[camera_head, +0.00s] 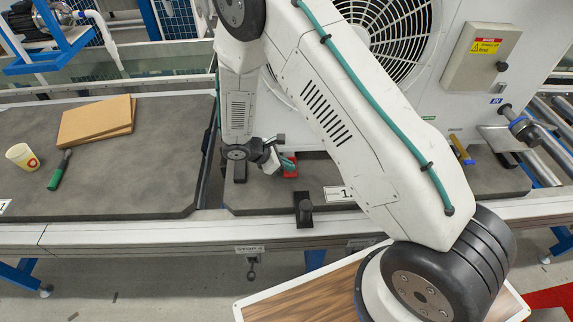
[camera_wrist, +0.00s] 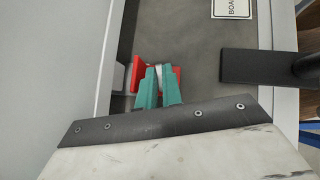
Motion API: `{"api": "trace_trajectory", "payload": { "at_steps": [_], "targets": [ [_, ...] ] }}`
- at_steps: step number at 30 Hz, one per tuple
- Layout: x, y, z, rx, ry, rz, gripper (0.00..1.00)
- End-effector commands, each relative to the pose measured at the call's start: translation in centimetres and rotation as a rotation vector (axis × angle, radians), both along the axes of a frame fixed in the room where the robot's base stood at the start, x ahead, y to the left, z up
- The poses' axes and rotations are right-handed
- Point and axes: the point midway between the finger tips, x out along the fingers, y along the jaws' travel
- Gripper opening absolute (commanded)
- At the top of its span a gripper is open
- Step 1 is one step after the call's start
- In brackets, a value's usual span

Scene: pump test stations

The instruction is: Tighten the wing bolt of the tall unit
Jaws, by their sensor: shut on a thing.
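The tall unit (camera_head: 475,110) is a large white cabinet with a round fan grille at the back right of the head view; its pale side wall (camera_wrist: 55,60) fills the left of the wrist view. At its foot is a red wing bolt (camera_head: 291,171), low above the dark board. My gripper (camera_head: 283,163) reaches down to it. In the wrist view the teal fingers of my gripper (camera_wrist: 159,72) are shut on the middle of the wing bolt (camera_wrist: 136,73), with red showing on both sides. How far the bolt is screwed in cannot be told.
A black block with a post (camera_head: 304,208) stands near the board's front edge, right of the fingers in the wrist view. On the left board lie a cardboard piece (camera_head: 96,121), a cup (camera_head: 22,156) and a green-handled tool (camera_head: 59,171). A yellow-handled tool (camera_head: 461,149) lies at right.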

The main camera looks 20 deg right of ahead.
Motion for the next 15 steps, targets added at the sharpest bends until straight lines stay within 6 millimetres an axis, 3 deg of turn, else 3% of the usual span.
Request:
{"api": "trace_trajectory", "payload": {
  "at_steps": [2,3,5,15],
  "targets": [
    [0.1,0.04,0.06,0.001,-0.003,0.001,0.0],
    [0.1,0.04,0.06,0.001,-0.002,0.002,0.16],
    [0.09,0.04,0.06,0.001,-0.002,0.002,0.29],
    [0.1,0.38,0.34,0.001,-0.003,0.003,0.29]
  ]
}}
